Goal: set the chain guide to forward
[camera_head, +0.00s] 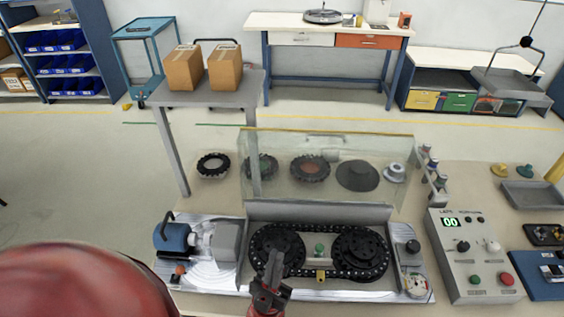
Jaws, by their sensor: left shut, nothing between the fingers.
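Two dark sprockets, the left one (290,243) and the right one (360,247), stand side by side with a black chain running around both. Between them is a small green knob (319,249). Below it a small yellow piece (320,275) sits at the lower chain run. I cannot tell which of these is the chain guide, nor its setting. My left gripper (273,264) is shut and empty. Its tips are in front of the left sprocket's lower part and cover some of it; contact cannot be told. My right gripper is not in view.
A motor (175,237) stands left of the chain drive. A clear panel (325,165) rises behind it, with several round parts visible through it. A grey control box (469,262) with a green display stands at right.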

